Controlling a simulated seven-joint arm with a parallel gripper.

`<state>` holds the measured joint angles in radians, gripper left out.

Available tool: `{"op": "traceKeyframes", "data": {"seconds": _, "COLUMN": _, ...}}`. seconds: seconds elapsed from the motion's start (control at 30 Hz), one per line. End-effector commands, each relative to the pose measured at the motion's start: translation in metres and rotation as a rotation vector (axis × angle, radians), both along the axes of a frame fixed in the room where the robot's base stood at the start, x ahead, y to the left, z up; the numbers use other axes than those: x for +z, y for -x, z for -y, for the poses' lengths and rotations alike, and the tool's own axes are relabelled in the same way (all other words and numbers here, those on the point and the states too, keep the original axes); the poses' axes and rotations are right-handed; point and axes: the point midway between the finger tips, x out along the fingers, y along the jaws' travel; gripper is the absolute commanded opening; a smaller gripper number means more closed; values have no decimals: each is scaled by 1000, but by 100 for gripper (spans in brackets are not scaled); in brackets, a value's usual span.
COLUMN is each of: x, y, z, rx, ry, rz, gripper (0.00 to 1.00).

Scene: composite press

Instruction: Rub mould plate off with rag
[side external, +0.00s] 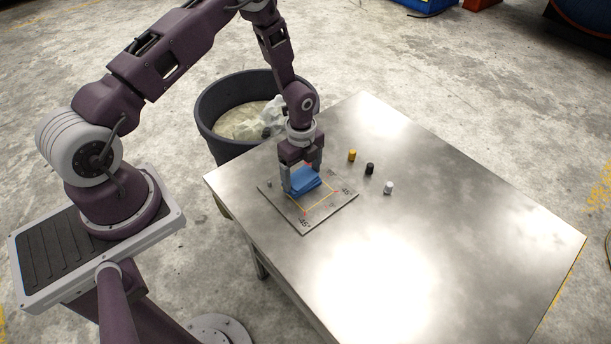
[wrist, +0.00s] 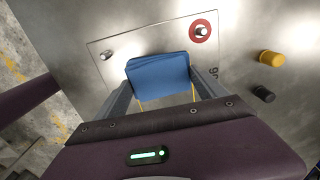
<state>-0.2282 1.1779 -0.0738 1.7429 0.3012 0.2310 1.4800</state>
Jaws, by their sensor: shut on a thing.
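The mould plate (side external: 318,218) is a flat grey metal square with a yellow outline and angle marks, lying on the table. It also shows in the wrist view (wrist: 119,52). The blue rag (side external: 307,183) is a folded pad over the plate's rear left part. It also shows in the wrist view (wrist: 158,76). My gripper (side external: 301,180) is shut on the rag from above, with a finger at either side of it. The fingers also show in the wrist view (wrist: 160,88). Whether the rag's underside touches the plate is hidden.
A yellow peg (side external: 352,155), a black peg (side external: 370,168) and a white peg (side external: 388,187) stand on the table right of the plate. A dark bin (side external: 222,140) with pale waste stands behind the table's left edge. The table's right and front (side external: 450,240) are bare.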

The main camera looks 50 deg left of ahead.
Motion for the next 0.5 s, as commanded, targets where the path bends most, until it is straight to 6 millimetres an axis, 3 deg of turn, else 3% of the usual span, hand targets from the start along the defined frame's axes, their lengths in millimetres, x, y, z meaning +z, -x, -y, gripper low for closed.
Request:
{"op": "traceKeyframes", "data": {"seconds": 0.13, "x": 1, "y": 0, "z": -13, "rx": 4, "ry": -1, "rz": -1, "gripper": 36}}
{"op": "traceKeyframes", "data": {"seconds": 0.37, "x": 2, "y": 0, "z": -13, "rx": 2, "ry": -1, "rz": 0, "gripper": 36}}
{"op": "traceKeyframes", "data": {"seconds": 0.5, "x": 17, "y": 0, "z": -13, "rx": 2, "ry": -1, "rz": 1, "gripper": 36}}
